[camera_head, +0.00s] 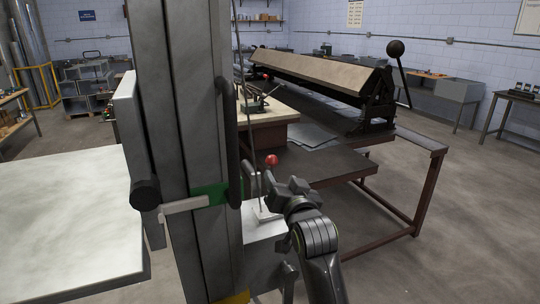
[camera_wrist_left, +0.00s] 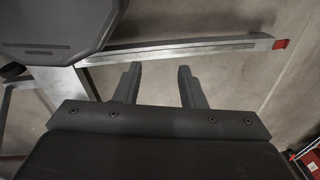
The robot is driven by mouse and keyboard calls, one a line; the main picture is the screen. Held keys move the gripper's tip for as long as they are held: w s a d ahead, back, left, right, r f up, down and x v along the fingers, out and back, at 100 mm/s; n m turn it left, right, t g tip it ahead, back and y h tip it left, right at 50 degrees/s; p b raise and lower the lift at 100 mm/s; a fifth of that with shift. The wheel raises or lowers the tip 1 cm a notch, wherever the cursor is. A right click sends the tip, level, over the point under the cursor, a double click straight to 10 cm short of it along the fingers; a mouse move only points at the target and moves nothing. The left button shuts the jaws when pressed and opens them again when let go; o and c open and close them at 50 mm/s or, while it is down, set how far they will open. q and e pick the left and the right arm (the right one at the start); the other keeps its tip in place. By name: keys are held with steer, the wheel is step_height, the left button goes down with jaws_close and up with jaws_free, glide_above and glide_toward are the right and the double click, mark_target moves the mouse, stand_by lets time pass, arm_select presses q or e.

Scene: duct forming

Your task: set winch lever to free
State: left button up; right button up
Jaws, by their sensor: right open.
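A lever with a red ball knob (camera_head: 271,160) stands up beside the grey mast, above a pale box-shaped housing (camera_head: 264,233). My right gripper (camera_head: 280,183) is open, just below and to the right of the knob in the head view. Its fingers are small and dark there, and I cannot tell whether they touch the lever. The lever's lower part is partly hidden by the gripper. My left gripper (camera_wrist_left: 157,84) shows in the left wrist view with its two dark fingers apart and nothing between them. It is outside the head view.
The tall grey mast (camera_head: 185,110) fills the centre left, with a green plate (camera_head: 210,194) on it. A white table top (camera_head: 65,215) is at the left. A dark red-brown bench (camera_head: 335,163) carries a bending machine (camera_head: 310,75).

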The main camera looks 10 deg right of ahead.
mark_target(273, 164)
steer(key=w+p, duration=0.1)
steer(key=w, duration=0.4)
steer(key=shift+w+r, duration=0.1)
steer(key=shift+w, duration=0.1)
steer(key=w+p, duration=0.2)
steer(key=w, duration=0.3)
steer(key=shift+w+a, duration=0.1)
steer(key=shift+w, duration=0.05)
arm_select(q)
steer(key=shift+w+d+r, duration=0.2)
steer(key=shift+w+r, duration=0.15)
steer(key=shift+r, duration=0.3)
steer(key=shift+w+d+r, duration=0.2)
steer(key=shift+w+r, duration=0.2)
steer(key=shift+r, duration=0.25)
steer(key=shift+w+d+r, duration=0.2)
steer(key=shift+w+r, duration=0.15)
steer(key=shift+r, duration=0.3)
arm_select(e)
steer(key=shift+w, duration=0.9)
arm_select(q)
steer(key=shift+w, duration=0.1)
arm_select(e)
jaws_close()
